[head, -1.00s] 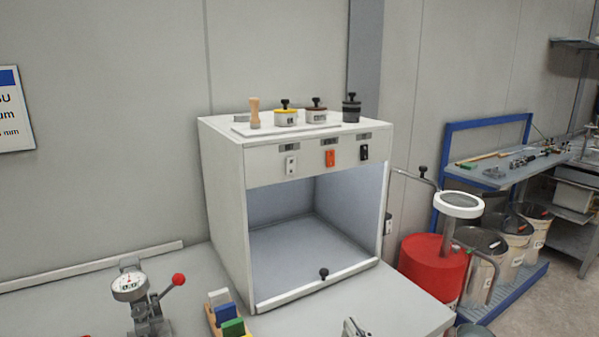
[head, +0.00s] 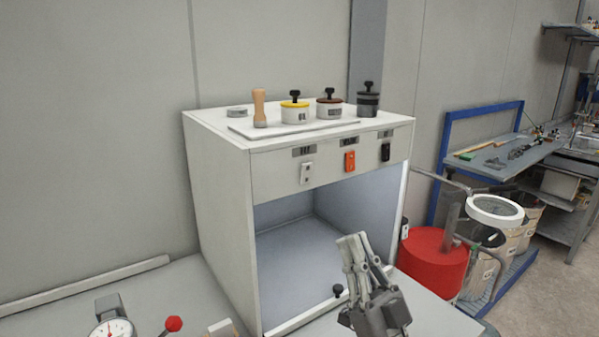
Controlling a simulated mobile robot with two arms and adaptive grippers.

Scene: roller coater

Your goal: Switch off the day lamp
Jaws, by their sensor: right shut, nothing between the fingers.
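A white light booth (head: 222,190) stands on the bench with its front open. Its upper front panel carries a white switch (head: 306,172), an orange switch (head: 349,161) and a black switch (head: 385,152), each under a small grey label. The label over the white switch (head: 303,151) is too small to read surely. The inside of the booth (head: 290,260) looks pale bluish and lit. My right gripper (head: 352,240) is shut and empty, pointing up in front of the booth's opening, below and right of the white switch and apart from it. My left gripper is out of view.
A wooden-handled tool (head: 259,108) and several lidded pots, one with a yellow lid (head: 295,108), stand on the booth's top. A gauge (head: 113,329) with a red-knobbed lever (head: 173,323) is at the lower left. A red drum (head: 432,262) and a ring magnifier (head: 495,210) are at right.

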